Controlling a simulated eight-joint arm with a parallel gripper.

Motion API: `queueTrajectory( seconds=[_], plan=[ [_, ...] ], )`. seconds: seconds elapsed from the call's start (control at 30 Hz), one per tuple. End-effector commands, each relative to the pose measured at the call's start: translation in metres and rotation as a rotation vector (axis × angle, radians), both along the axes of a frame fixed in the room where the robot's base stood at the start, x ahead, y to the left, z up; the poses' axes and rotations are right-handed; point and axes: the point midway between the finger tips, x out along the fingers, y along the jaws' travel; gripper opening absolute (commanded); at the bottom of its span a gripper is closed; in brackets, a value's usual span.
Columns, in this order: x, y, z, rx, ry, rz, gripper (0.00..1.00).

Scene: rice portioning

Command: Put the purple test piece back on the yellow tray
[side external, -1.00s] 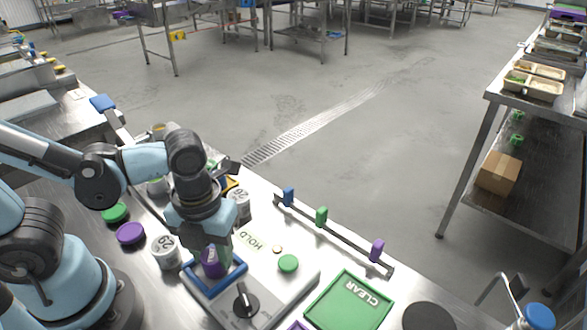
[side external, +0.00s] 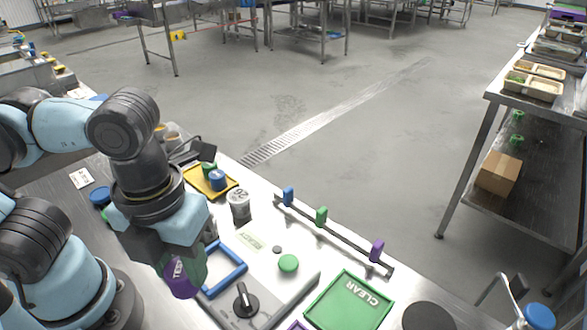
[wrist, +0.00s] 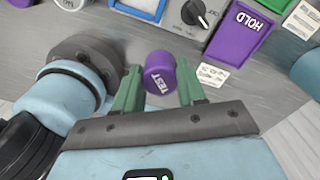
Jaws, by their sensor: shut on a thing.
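The purple test piece (side external: 181,280), marked TEST, is held between the green fingers of my gripper (side external: 190,268). It is raised clear of the bench, left of the blue square frame (side external: 238,268). In the wrist view the test piece (wrist: 160,66) sits between the two fingertips of my gripper (wrist: 159,82). The yellow tray (side external: 195,180) lies farther back on the bench, behind my gripper. A blue piece (side external: 217,182) and a green piece (side external: 208,168) stand on it; part of the tray is hidden by them.
A grey-lidded jar (side external: 239,204) stands right of the yellow tray. The panel with a black knob (side external: 241,306) and green button (side external: 288,263) is right of my gripper. A rail with coloured hooks (side external: 321,216) and a green CLEAR tray (side external: 332,313) lie farther right.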

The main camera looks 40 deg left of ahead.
Motion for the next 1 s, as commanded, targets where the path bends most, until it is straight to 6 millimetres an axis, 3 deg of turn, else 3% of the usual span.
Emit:
queueTrajectory(
  seconds=[0.27, 0.47, 0.77, 1.0],
  plan=[
    [-0.019, -0.015, 0.014, 0.0, 0.0, -0.002, 0.04],
    [-0.011, -0.017, 0.02, 0.0, 0.0, 0.069, 0.04],
    [0.062, 0.001, 0.028, 0.0, 0.0, 0.447, 0.04],
    [0.126, 0.043, 0.028, 0.0, 0.0, 0.787, 0.04]
  ],
)
